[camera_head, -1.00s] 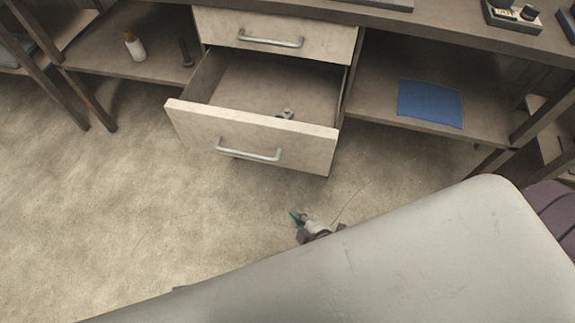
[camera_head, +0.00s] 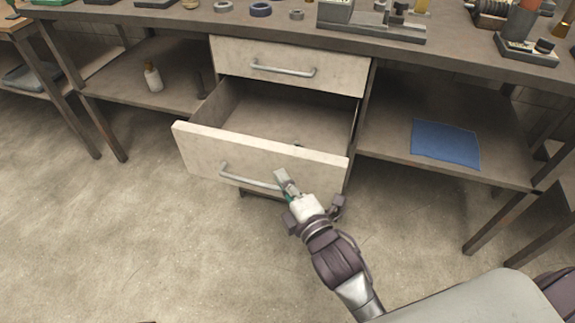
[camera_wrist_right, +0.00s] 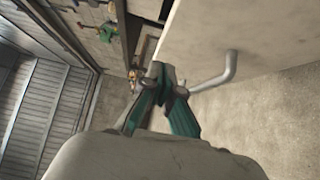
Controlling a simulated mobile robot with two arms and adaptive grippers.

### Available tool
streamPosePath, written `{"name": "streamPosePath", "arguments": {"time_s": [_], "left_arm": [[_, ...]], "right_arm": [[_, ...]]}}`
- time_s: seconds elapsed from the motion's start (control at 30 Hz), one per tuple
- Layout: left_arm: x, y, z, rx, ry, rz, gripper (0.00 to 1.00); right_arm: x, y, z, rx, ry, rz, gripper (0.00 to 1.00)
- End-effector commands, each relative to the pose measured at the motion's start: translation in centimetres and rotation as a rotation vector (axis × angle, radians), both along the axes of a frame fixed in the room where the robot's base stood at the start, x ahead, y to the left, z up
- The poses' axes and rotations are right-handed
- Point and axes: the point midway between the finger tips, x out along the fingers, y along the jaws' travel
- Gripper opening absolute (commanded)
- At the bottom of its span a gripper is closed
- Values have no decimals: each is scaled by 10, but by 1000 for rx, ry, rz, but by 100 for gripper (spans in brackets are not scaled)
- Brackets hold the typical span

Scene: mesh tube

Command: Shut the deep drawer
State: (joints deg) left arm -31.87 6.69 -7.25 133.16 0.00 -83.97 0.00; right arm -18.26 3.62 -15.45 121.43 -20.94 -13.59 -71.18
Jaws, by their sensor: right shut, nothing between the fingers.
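The deep drawer (camera_head: 262,154) is the lower drawer under the workbench, pulled well out, with its inside showing. Its pale front and grey bar handle (camera_head: 248,178) face me. My right gripper (camera_head: 284,180) is shut and empty, in front of the drawer front at the right end of the handle. In the right wrist view, the shut fingertips (camera_wrist_right: 164,80) are close to the drawer front (camera_wrist_right: 240,35), beside the handle (camera_wrist_right: 215,75). I cannot tell whether they touch it. A small object inside the drawer is mostly hidden by the front. My left gripper is not in view.
A shut upper drawer (camera_head: 290,62) sits above the deep one. A blue cloth (camera_head: 445,143) lies on the right shelf, and a white bottle (camera_head: 153,78) stands on the left shelf. Tools crowd the benchtop (camera_head: 300,22). The floor (camera_head: 130,240) in front is clear.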

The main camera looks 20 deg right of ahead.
Motion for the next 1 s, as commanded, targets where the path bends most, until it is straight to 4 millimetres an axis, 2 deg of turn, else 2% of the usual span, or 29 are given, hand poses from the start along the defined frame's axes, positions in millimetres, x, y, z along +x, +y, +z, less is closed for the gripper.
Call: {"name": "streamPosePath", "arguments": {"time_s": [0.03,0.1,0.3,0.9,0.93,1.0], "left_arm": [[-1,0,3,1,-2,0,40],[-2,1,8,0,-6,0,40],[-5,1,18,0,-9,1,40],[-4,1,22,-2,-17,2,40],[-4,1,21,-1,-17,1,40],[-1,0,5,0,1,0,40]], "right_arm": [[11,2,0,2,-4,1,0],[20,-7,-1,-2,-1,0,0],[36,-18,-1,0,0,1,0],[45,-25,1,0,0,0,0],[47,-26,1,0,0,0,0],[54,-31,2,-2,0,0,0]]}}
